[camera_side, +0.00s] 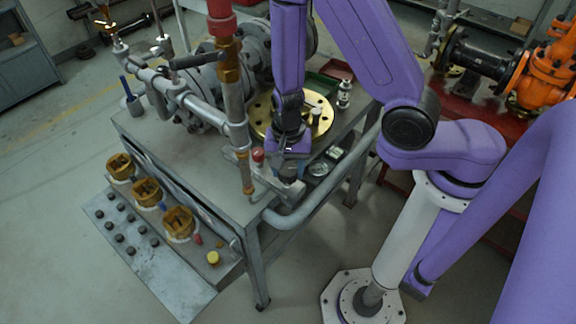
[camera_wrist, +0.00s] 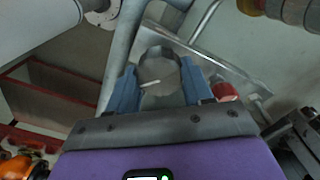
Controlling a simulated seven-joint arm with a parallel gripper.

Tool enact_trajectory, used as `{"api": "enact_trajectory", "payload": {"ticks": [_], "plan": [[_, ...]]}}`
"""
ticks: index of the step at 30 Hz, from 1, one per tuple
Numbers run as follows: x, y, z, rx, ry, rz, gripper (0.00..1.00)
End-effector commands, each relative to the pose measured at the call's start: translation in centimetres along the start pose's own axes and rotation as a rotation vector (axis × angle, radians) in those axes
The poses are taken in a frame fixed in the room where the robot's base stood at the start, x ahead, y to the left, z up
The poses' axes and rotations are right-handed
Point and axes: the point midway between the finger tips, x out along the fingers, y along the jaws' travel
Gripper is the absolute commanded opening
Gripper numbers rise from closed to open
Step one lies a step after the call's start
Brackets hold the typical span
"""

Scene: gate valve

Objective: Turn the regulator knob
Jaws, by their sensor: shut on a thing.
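The regulator knob (camera_wrist: 160,66) is a round grey cap with a white pointer line, in the upper middle of the wrist view. My gripper (camera_wrist: 159,80) has its two blue fingers on either side of the knob, closed against its rim. In the side view my gripper (camera_side: 289,157) points down at the front corner of the workbench, over the grey regulator body (camera_side: 288,190). The knob is mostly hidden there by the fingers.
A red cap (camera_side: 257,155) stands just left of my gripper; it also shows in the wrist view (camera_wrist: 224,91). A vertical pipe (camera_side: 237,110) rises close by on the left. A brass flange (camera_side: 262,105) lies behind. A grey pipe (camera_side: 325,200) bends around the bench corner.

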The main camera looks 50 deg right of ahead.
Motion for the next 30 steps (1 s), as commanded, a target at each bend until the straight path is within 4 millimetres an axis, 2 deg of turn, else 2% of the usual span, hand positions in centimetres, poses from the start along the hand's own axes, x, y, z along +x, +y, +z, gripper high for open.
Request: {"api": "enact_trajectory", "payload": {"ticks": [1,3,15,19,23,30], "plan": [[-0.04,-0.07,-0.04,-0.001,0.002,-0.002,0.57],[-0.03,-0.06,-0.04,-0.001,0.002,-0.002,0.76],[-0.01,-0.02,-0.01,-0.004,0.0,-0.001,0.76],[0.0,-0.02,-0.01,-0.054,0.0,0.0,0.76],[0.0,-0.05,0.0,-0.196,0.0,0.0,0.76],[0.0,-0.12,0.01,-0.592,0.0,0.0,0.76]]}}
